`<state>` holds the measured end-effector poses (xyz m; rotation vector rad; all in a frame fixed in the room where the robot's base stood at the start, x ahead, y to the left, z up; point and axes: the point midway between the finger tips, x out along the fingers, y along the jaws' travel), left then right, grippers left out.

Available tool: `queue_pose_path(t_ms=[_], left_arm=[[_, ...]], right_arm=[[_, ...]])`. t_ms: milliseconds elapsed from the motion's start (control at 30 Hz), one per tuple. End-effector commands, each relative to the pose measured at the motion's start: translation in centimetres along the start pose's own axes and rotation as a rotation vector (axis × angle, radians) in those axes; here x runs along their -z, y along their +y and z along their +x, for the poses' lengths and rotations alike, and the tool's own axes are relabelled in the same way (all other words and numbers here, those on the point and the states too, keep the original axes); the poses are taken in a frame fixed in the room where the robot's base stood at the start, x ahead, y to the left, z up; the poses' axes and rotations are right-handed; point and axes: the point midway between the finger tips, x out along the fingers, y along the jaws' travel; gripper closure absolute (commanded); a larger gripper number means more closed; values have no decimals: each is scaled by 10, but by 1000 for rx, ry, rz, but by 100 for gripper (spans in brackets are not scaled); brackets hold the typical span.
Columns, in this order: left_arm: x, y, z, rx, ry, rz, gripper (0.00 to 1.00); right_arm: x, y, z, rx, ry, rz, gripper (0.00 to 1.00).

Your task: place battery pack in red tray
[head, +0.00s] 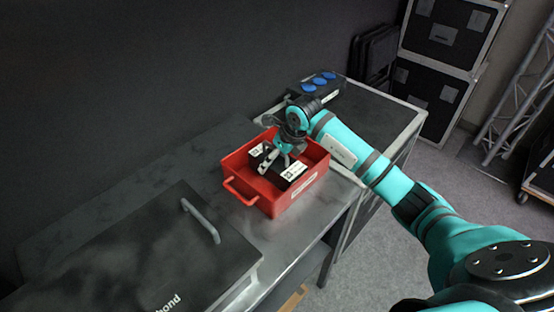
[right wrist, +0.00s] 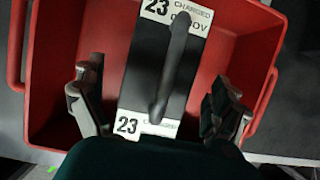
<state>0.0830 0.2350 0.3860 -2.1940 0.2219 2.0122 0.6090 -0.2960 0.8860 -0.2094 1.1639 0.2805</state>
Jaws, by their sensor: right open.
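The battery pack (head: 268,164) is black with white labels and lies inside the red tray (head: 275,203) on the metal bench. In the right wrist view the battery pack (right wrist: 146,70) shows labels reading 23 and a grey handle, with the red walls of the tray (right wrist: 57,80) around it. My right gripper (head: 275,165) is over the tray. In the right wrist view its fingers (right wrist: 155,105) are spread wide on either side of the pack, with gaps to it. My left gripper is not in view.
A black case (head: 130,255) with a grey handle lies on the bench at the front left. A black box with blue round sockets (head: 318,80) stands at the back. Black flight cases (head: 440,70) and a truss (head: 520,100) stand on the floor at the right.

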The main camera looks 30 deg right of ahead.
Motion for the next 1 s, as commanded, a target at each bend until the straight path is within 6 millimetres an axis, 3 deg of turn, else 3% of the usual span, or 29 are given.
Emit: queue_pose_path(t_ms=[300, 500, 1000], left_arm=[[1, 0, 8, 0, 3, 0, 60], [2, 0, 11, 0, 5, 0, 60], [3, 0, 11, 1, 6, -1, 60]], right_arm=[[0, -1, -68, 5, -5, -2, 0], [0, 0, -95, 2, -2, -1, 0], [0, 0, -103, 1, 0, 0, 0]])
